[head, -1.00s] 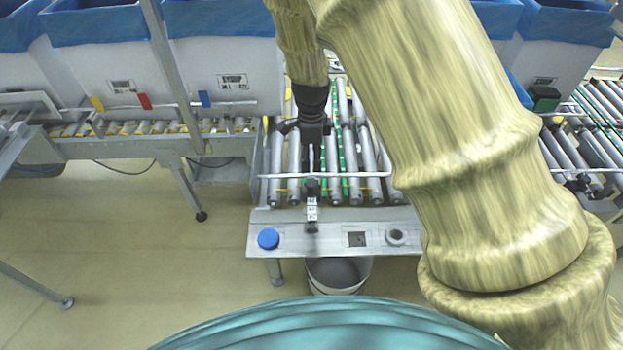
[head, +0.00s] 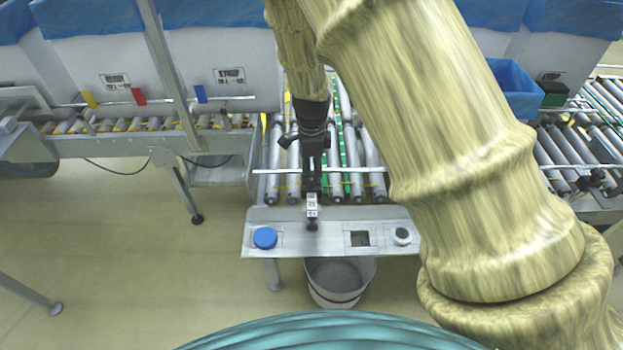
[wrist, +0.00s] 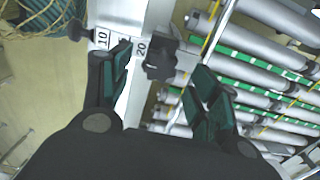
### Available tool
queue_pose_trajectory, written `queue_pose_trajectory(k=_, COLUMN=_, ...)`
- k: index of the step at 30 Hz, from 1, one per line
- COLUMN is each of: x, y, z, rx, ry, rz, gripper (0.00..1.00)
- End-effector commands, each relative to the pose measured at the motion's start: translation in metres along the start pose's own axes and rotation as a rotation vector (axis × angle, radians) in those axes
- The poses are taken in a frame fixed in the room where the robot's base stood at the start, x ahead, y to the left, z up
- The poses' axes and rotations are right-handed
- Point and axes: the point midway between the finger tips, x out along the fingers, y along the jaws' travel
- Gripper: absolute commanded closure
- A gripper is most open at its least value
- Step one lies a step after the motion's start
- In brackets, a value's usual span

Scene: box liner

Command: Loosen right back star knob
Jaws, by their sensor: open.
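A dark star knob (wrist: 160,58) shows in the wrist view, beside a metal bar with a number scale (wrist: 140,48). My gripper (wrist: 161,70) is open, with one dark finger to the left of this knob and one to the right. Both fingers appear apart from it. In the head view my gripper (head: 312,180) points down over the front end of the roller conveyor and hides this knob. A second dark knob (wrist: 82,30) sits at the upper left in the wrist view, near the low-numbered end of the scale. It also shows at the panel in the head view (head: 312,226).
A front panel (head: 285,245) carries a blue button (head: 265,238). A guide rail (head: 350,169) crosses above the rollers (head: 368,160). A grey bucket (head: 335,280) stands under the panel. Lined white boxes (head: 215,80) stand behind. Floor at left is open.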

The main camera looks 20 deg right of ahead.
Motion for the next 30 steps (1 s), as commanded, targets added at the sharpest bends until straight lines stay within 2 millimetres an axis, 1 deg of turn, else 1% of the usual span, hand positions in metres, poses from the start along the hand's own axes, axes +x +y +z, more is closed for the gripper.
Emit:
queue_pose_trajectory(k=1, x=0.01, y=0.0, z=0.0, rx=0.0, ry=0.0, rz=0.0, gripper=0.39)
queue_pose_trajectory(k=6, x=0.022, y=0.0, z=0.0, rx=0.0, ry=0.0, rz=0.0, gripper=0.39)
queue_pose_trajectory(k=10, x=0.025, y=0.0, z=0.0, rx=0.0, ry=0.0, rz=0.0, gripper=0.39)
queue_pose_trajectory(k=18, x=0.024, y=0.0, z=0.0, rx=0.0, ry=0.0, rz=0.0, gripper=0.39)
queue_pose_trajectory(k=20, x=0.024, y=0.0, z=0.0, rx=0.0, ry=0.0, rz=0.0, gripper=0.48)
queue_pose_trajectory(k=24, x=0.024, y=0.0, z=0.0, rx=0.0, ry=0.0, rz=0.0, gripper=0.74)
queue_pose_trajectory(k=26, x=0.024, y=0.0, z=0.0, rx=0.0, ry=0.0, rz=0.0, gripper=0.84)
queue_pose_trajectory(k=30, x=0.024, y=0.0, z=0.0, rx=-0.002, ry=0.0, rz=0.0, gripper=0.84)
